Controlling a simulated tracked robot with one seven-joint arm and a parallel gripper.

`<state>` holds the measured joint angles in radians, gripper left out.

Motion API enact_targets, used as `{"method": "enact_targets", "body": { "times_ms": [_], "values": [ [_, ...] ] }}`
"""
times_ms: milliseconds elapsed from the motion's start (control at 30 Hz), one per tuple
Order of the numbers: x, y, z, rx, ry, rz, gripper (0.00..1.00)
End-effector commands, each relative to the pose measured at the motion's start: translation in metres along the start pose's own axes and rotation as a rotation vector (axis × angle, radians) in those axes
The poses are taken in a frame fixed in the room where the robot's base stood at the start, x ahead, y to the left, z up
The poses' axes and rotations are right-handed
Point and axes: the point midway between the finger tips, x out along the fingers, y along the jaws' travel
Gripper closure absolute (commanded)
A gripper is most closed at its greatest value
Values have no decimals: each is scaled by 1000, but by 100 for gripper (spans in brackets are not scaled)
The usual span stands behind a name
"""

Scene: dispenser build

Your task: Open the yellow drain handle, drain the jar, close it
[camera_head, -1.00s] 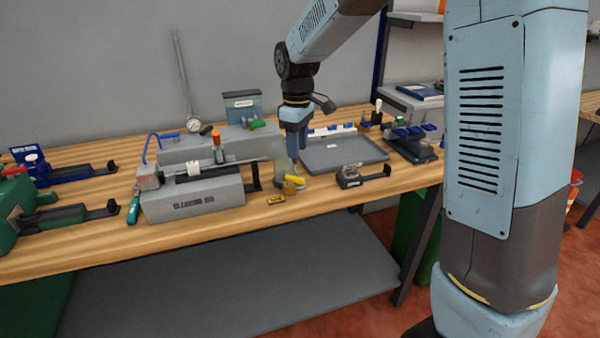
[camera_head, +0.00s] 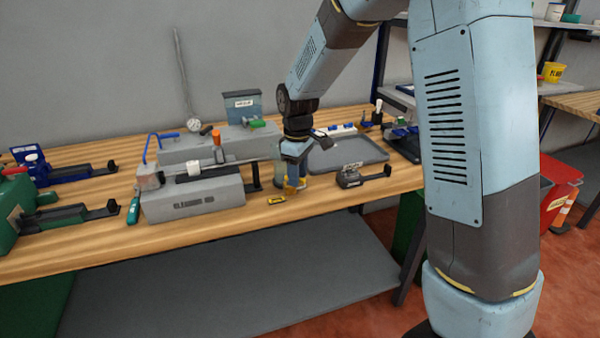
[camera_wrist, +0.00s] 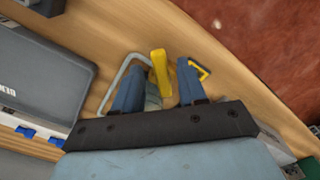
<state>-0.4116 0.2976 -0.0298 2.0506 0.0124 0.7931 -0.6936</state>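The yellow drain handle (camera_wrist: 160,72) stands between my gripper's two blue fingers in the wrist view, with gaps visible on both sides. My gripper (camera_wrist: 157,66) is open around it; it also shows low over the bench in the head view (camera_head: 295,178). In the head view, the handle (camera_head: 290,190) is a small yellow patch, mostly hidden by the fingers. The pale, see-through jar (camera_head: 279,180) shows beside the gripper and is partly covered. Its liquid level cannot be made out.
A small yellow-and-black item (camera_head: 275,199) lies at the bench front. A grey machine (camera_head: 192,198) stands left. A black device (camera_head: 362,175) and a grey tray (camera_head: 345,153) are to the right. The bench front edge is close.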

Motion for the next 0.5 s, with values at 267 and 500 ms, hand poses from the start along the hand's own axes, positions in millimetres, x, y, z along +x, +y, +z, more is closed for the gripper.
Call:
{"method": "enact_targets", "body": {
  "times_ms": [267, 500],
  "values": [
    [0, 0, 0, 0, 0, 0, 86],
    [0, 1, 0, 1, 1, 1, 100]
  ]
}}
